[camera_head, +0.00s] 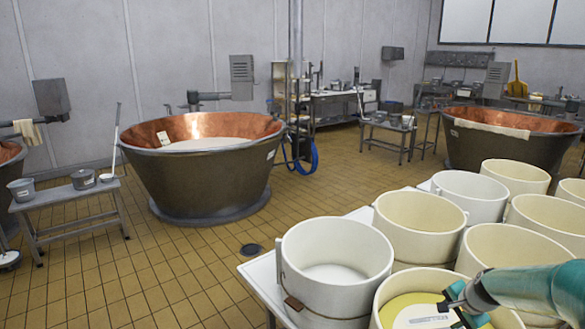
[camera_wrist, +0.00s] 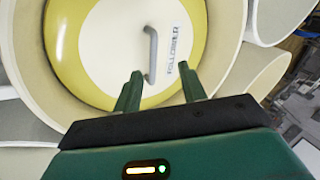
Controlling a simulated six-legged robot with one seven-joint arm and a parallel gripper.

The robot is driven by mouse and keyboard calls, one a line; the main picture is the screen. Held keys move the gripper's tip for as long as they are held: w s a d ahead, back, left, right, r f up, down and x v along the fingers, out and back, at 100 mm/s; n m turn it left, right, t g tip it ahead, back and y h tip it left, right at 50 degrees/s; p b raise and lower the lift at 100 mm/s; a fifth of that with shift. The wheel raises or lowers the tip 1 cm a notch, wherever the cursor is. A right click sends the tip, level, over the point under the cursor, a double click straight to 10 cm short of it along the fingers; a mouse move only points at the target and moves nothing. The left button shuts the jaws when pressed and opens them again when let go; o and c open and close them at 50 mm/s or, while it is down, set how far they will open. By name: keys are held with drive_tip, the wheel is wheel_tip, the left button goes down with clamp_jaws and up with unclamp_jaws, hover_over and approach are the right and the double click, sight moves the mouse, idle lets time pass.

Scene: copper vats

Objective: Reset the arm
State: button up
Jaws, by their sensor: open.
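My gripper (camera_head: 455,302) reaches in from the right in the head view, over a round cream mould (camera_head: 379,312). In the wrist view my gripper (camera_wrist: 159,74) is open, with its two green fingers apart and nothing held between them. Beyond the fingertips lies a white disc (camera_wrist: 112,42) marked "FOLLOWER", with a grey upright handle (camera_wrist: 152,45). The disc sits inside the mould on a yellow ring (camera_wrist: 65,45) and also shows in the head view (camera_head: 422,312). The handle appears between the fingers; I cannot tell its exact gap from them.
Several cream moulds stand close together on a white table (camera_head: 262,282), including a near one (camera_head: 335,245) left of my arm. A large copper vat (camera_head: 205,185) stands at left, another (camera_head: 505,150) at back right.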

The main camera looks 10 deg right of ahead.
drive_tip(key=s+a+r+n+h, duration=0.1)
drive_tip(key=a+r+n, duration=0.2)
drive_tip(key=a+r, duration=0.35)
drive_tip(key=s+a+r+n+g, duration=0.1)
drive_tip(key=s+a+r+n, duration=0.15)
drive_tip(key=a, duration=0.75)
drive_tip(key=s+a+r+n+h, duration=0.1)
drive_tip(key=a+r+n, duration=0.2)
drive_tip(key=a+r, duration=0.35)
drive_tip(key=s+a+r+n+y, duration=0.1)
drive_tip(key=s+a+r+n, duration=0.1)
drive_tip(key=s+a, duration=0.5)
drive_tip(key=s+a+r+n+t+y, duration=0.1)
drive_tip(key=s+a+r+n, duration=0.1)
drive_tip(key=s+a+n, duration=0.3)
drive_tip(key=s+a, duration=0.2)
drive_tip(key=shift+s+a, duration=0.15)
drive_tip(key=shift+a, duration=0.15)
drive_tip(key=shift+d, duration=0.1)
